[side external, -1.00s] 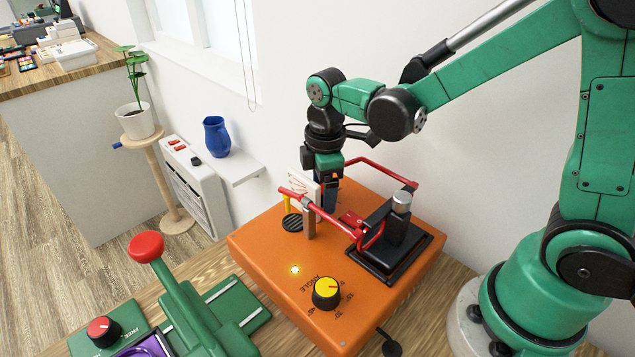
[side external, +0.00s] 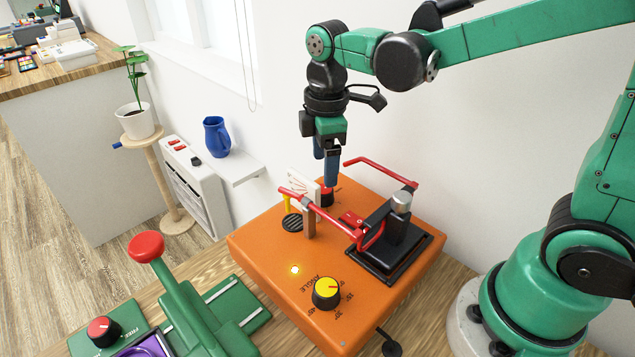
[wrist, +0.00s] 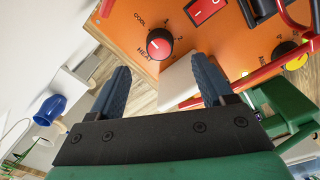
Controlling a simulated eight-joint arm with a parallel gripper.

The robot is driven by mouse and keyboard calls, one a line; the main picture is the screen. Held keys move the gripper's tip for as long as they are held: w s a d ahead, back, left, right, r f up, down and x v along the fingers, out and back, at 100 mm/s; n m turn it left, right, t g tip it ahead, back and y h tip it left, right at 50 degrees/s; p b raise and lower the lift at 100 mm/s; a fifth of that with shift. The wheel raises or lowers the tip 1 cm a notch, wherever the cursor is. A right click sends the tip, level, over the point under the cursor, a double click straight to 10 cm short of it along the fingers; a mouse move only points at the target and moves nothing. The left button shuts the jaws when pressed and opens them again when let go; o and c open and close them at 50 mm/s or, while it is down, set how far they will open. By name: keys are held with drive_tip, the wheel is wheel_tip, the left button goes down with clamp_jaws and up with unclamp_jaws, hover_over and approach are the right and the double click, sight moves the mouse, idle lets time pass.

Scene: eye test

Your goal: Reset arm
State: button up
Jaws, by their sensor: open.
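My gripper (side external: 325,168) hangs pointing down above the back of the orange machine (side external: 262,256). Its two blue fingers are apart with nothing held between them. In the wrist view the open fingers (wrist: 160,66) frame a red-topped knob (wrist: 159,44) marked COOL and HEAT, and a white plate (wrist: 183,82) on the machine below. In the side view this knob (side external: 327,197) shows just below the fingertips, partly hidden behind the machine's upright parts.
Red bars (side external: 375,168) and a black clamp block (side external: 395,232) rise from the machine. A yellow angle knob (side external: 327,292) is at its front. A green press with a red ball handle (side external: 146,247) stands left. A blue jug (side external: 216,137) sits on a wall shelf. The wall is close behind.

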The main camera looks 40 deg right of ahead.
drive_tip(key=s+m+t, duration=0.1)
drive_tip(key=m+t, duration=0.1)
drive_tip(key=m, duration=0.2)
drive_tip(key=s+d+r+m+t, duration=0.1)
drive_tip(key=s+m+t, duration=0.1)
drive_tip(key=m, duration=0.2)
drive_tip(key=s+r+m+t, duration=0.1)
drive_tip(key=s+m+t, duration=0.1)
drive_tip(key=m, duration=0.1)
drive_tip(key=shift+s+d+m+t, duration=0.15)
drive_tip(key=shift+d+m+t, duration=0.2)
drive_tip(key=shift+m+t, duration=0.05)
